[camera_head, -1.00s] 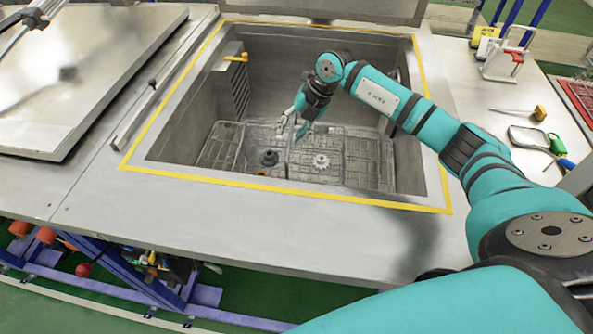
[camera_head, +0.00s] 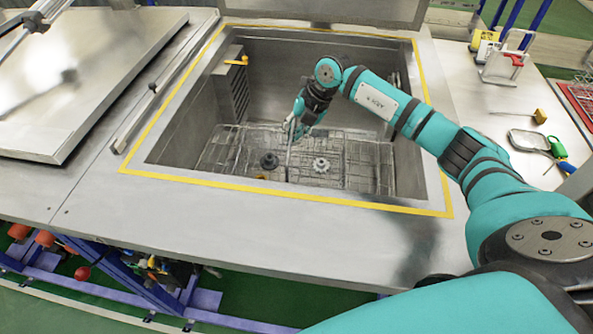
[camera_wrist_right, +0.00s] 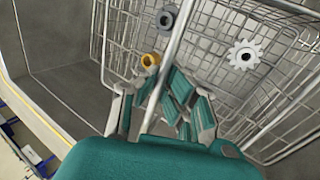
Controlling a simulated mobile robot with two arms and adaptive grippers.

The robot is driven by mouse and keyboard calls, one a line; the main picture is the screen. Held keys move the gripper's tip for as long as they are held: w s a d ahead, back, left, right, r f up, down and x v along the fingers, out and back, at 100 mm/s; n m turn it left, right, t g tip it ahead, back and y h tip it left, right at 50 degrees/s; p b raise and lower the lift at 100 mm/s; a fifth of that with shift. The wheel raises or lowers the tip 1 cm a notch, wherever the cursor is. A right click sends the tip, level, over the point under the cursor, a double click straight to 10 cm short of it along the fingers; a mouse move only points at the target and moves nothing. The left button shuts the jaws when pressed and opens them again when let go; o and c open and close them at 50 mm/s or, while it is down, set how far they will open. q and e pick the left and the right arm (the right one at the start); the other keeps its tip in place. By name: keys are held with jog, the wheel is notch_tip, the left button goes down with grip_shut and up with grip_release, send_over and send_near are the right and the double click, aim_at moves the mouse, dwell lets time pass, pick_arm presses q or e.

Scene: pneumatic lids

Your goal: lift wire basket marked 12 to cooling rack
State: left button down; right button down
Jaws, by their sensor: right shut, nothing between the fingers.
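A wire basket (camera_head: 352,168) sits low in the open tank and holds a dark gear (camera_head: 269,159), a pale gear (camera_head: 321,164) and a small brass ring (camera_wrist_right: 150,60). No number 12 can be read on it. A thin grey bar (camera_wrist_right: 177,35) rises across the basket to my right gripper. My right gripper (camera_head: 291,127) is down inside the tank above the basket, shut with nothing held. In the right wrist view its fingers (camera_wrist_right: 161,96) are close around the bar's line; contact cannot be told. My left gripper is not in view. No cooling rack can be made out for certain.
The tank's rim (camera_head: 290,188) has a yellow border. A large flat metal lid (camera_head: 85,75) lies at the left. On the right bench are a white-framed holder (camera_head: 503,62), a screwdriver (camera_head: 538,116), a green-handled tool (camera_head: 560,152) and a red-edged tray (camera_head: 578,98). The front steel deck is clear.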

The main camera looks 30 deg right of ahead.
jog(key=shift+w+r, duration=0.1)
jog(key=shift+r, duration=0.35)
jog(key=shift+r+p, duration=1.25)
notch_tip(320, 180, up, 6)
jog(key=p, duration=0.4)
notch_tip(320, 180, up, 17)
jog(key=p, duration=1.2)
jog(key=shift+r, duration=0.2)
dwell(3.5)
